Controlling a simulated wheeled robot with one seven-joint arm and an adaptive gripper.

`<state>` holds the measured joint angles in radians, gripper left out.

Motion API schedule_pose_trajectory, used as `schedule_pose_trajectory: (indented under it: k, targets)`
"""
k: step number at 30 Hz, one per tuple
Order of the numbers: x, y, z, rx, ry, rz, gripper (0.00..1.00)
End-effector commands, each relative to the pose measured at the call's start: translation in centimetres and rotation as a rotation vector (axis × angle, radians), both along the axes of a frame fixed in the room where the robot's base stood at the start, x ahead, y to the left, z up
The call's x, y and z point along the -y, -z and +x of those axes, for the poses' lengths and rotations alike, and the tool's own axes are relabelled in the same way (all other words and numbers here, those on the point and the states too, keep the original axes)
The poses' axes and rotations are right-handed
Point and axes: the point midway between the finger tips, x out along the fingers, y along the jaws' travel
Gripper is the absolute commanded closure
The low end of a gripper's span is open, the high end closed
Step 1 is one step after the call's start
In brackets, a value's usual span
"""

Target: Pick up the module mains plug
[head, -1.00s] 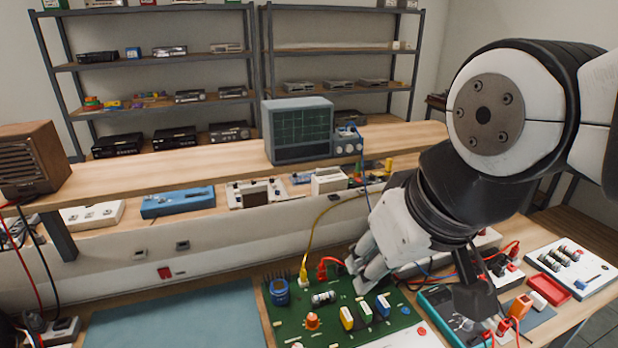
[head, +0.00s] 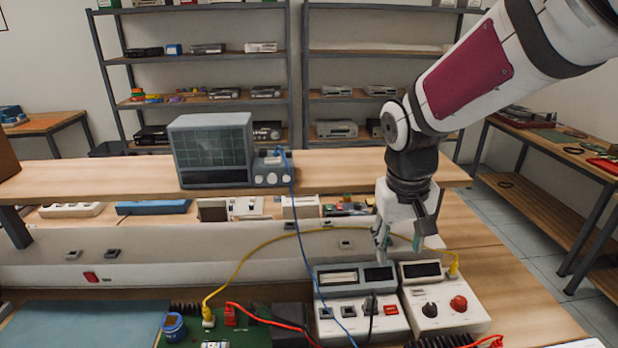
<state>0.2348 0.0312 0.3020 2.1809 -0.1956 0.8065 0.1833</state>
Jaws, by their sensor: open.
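A small black plug (head: 371,304) with a black cable stands at the front of a grey-and-white box (head: 325,303), between its dark sockets and a red switch. It is the likeliest mains plug, but I cannot tell for sure that it is the module's. My gripper (head: 399,244) is open and empty, pointing down behind and above the boxes. Its fingers are apart, and the black plug is nearer and lower than they are. A second white box (head: 427,318) with a black knob and a red button stands to the right, with a yellow plug (head: 453,266) at its top right.
A yellow cable (head: 262,246) arches across behind the boxes, and a blue cable (head: 303,240) hangs down from the shelf. Red leads (head: 268,319) cross the front by the green board (head: 198,335). A scope (head: 212,149) stands on the raised shelf.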

Motion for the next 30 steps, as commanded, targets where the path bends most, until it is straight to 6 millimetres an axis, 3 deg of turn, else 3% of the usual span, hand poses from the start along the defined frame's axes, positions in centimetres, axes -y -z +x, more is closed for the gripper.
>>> schedule_pose_trajectory:
  k: [6,12,20,30]
  targets:
    - [-0.5,5.6,3.9,-0.086,0.001,0.053,0.53]
    - [-1.1,9.3,5.9,-0.127,0.006,0.102,0.53]
    - [-1.4,11.8,6.6,-0.145,0.009,0.124,0.53]
    - [-1.4,17.8,6.5,-0.146,0.009,0.125,0.53]
